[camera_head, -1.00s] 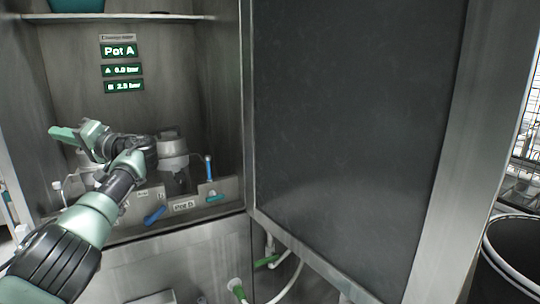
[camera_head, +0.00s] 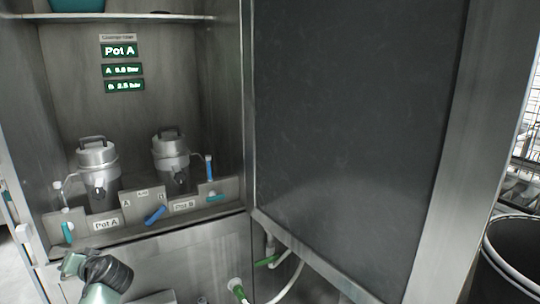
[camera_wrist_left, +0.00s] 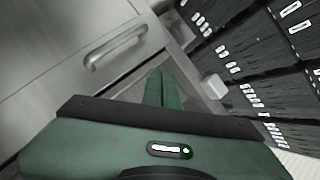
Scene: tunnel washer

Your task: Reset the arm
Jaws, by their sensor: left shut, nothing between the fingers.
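My left arm (camera_head: 98,275) shows at the lower left of the head view, below the cabinet's front edge. Its fingers do not show there. In the left wrist view the two green fingers of my left gripper (camera_wrist_left: 163,90) lie together with nothing between them, pointing toward a grey metal panel with a bar handle (camera_wrist_left: 115,46). My right gripper is in neither view.
Two steel pots, left (camera_head: 98,172) and right (camera_head: 171,160), stand in the cabinet behind a labelled panel with a blue lever (camera_head: 155,215). A dark door panel (camera_head: 355,130) stands on the right, beside a black bin (camera_head: 515,255). Black racks (camera_wrist_left: 265,70) fill the wrist view's right side.

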